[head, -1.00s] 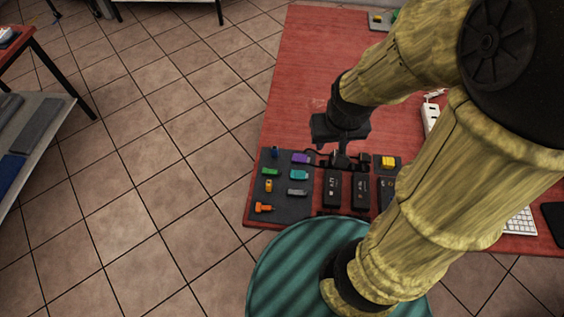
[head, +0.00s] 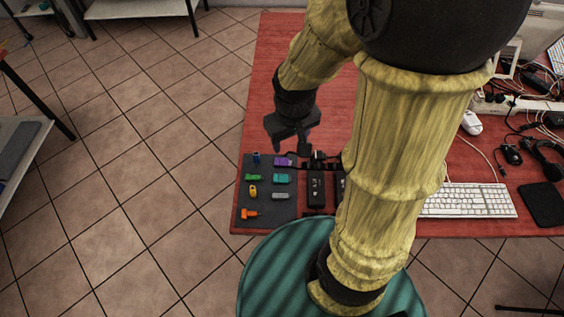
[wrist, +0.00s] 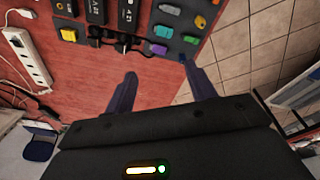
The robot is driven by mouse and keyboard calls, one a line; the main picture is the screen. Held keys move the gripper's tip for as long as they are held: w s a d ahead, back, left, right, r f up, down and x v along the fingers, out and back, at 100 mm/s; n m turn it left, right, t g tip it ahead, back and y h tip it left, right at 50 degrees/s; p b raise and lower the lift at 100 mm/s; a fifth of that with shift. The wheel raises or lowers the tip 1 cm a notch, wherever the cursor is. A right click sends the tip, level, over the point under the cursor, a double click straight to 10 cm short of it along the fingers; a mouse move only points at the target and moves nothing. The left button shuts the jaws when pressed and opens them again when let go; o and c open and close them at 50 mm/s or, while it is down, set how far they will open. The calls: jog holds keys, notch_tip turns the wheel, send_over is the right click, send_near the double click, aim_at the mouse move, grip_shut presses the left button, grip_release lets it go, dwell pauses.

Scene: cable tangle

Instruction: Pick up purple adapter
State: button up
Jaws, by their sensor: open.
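The purple adapter (head: 283,161) lies near the back edge of a dark grey mat (head: 266,212) at the table's left end. It also shows in the wrist view (wrist: 158,49), a little above the space between the fingertips. My gripper (head: 292,142) is open and empty, above the table just behind the mat. In the wrist view its two dark fingers (wrist: 161,70) are spread apart with nothing between them. The exact height over the adapter cannot be told.
A teal adapter (head: 281,178), a blue one (head: 256,158) and a green one (head: 254,177) lie close to the purple one. Black power bricks (head: 316,189) and cables are beside the mat. A white keyboard (head: 468,201) is at the right. The table behind is mostly bare.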

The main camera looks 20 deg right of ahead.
jog(key=w+a+f+n+g+h, duration=0.1)
jog(key=w+a+f+n+h, duration=0.1)
jog(key=w+f+n, duration=0.3)
jog(key=w+a+f+n+g+h+p, duration=0.1)
jog(key=w+a+f+n+g+h, duration=0.1)
jog(key=w+a+f+n, duration=0.2)
jog(key=w+f+n, duration=0.1)
jog(key=w+n, duration=0.2)
jog(key=w, duration=0.2)
jog(key=shift+w+f, duration=0.25)
jog(key=shift+w, duration=0.15)
jog(key=shift+f, duration=0.1)
jog(key=p, duration=0.2)
send_over(279, 161)
jog(key=w+a, duration=0.1)
jog(key=a, duration=0.1)
notch_tip(279, 161, down, 11)
jog(key=shift+f, duration=0.1)
jog(key=shift+a+p+x, duration=0.15)
jog(key=shift+p+x, duration=0.45)
jog(key=shift+x, duration=0.7)
jog(key=shift+a+p+x, duration=0.1)
jog(key=shift+p+x, duration=0.45)
jog(key=shift+x, duration=0.7)
jog(key=shift+s+f, duration=0.1)
jog(key=shift+s, duration=0.1)
